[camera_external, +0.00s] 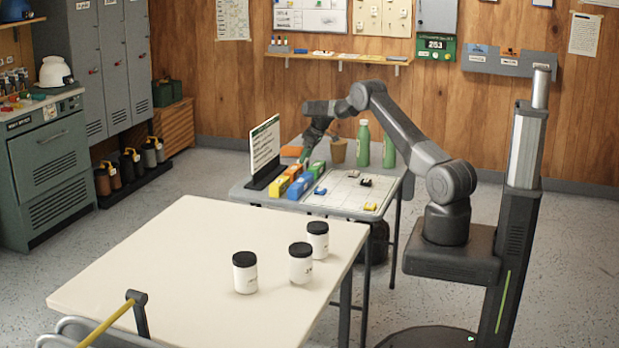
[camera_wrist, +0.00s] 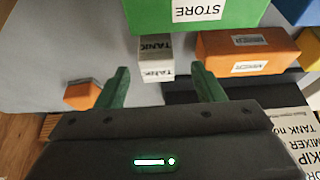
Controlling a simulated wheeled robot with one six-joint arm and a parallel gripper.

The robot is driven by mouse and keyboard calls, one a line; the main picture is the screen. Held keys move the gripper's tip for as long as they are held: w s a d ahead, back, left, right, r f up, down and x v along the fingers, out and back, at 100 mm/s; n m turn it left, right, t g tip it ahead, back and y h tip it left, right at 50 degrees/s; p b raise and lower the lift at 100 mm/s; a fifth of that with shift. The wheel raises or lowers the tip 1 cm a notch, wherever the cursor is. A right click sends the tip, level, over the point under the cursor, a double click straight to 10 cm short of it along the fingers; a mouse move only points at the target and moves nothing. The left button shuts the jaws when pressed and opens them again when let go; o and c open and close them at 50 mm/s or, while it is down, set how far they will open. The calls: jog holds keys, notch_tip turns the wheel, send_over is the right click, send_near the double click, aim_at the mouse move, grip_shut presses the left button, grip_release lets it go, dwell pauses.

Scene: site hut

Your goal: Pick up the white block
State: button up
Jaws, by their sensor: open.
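The white block (camera_wrist: 157,57), labelled TANK, shows in the wrist view just ahead of my gripper (camera_wrist: 162,82). My gripper is open. Its two green fingers stand apart, one to each side of the block's near end, with visible gaps. Nothing is held. In the external view my gripper (camera_external: 305,155) points down over the far part of the grey table (camera_external: 236,192), near the row of coloured blocks. I cannot make out the white block there.
Around the white block are a green STORE block (camera_wrist: 205,12), an orange block (camera_wrist: 248,52) and a small orange block (camera_wrist: 82,94). A sign board (camera_external: 264,150) stands left of my gripper.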

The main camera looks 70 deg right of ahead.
jog(key=shift+p+x, duration=0.3)
jog(key=shift+x, duration=1.5)
jog(key=shift+w+d, duration=0.15)
jog(key=c, duration=1.1)
jog(key=shift+r, duration=0.1)
